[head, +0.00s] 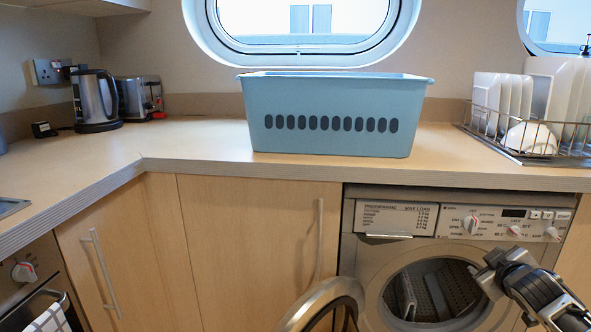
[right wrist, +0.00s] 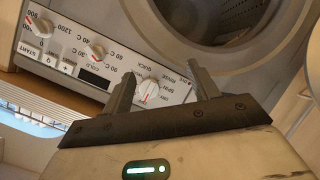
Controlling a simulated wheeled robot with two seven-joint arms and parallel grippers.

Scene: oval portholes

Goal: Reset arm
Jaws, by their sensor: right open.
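My right gripper (head: 487,275) is in front of the washing machine (head: 375,258), at the right side of its round opening. In the right wrist view its two fingers (right wrist: 160,90) are apart with nothing between them. Behind the fingers are the machine's control panel with dials (right wrist: 75,50) and the rim of the drum opening (right wrist: 225,45). The machine's door (head: 322,304) stands open to the left of the opening. My left gripper is in neither view.
A blue laundry basket (head: 335,118) stands on the worktop (head: 200,143) above. A dish rack with plates (head: 530,115) is at the right. A kettle (head: 96,101) and toaster (head: 138,97) stand at the left.

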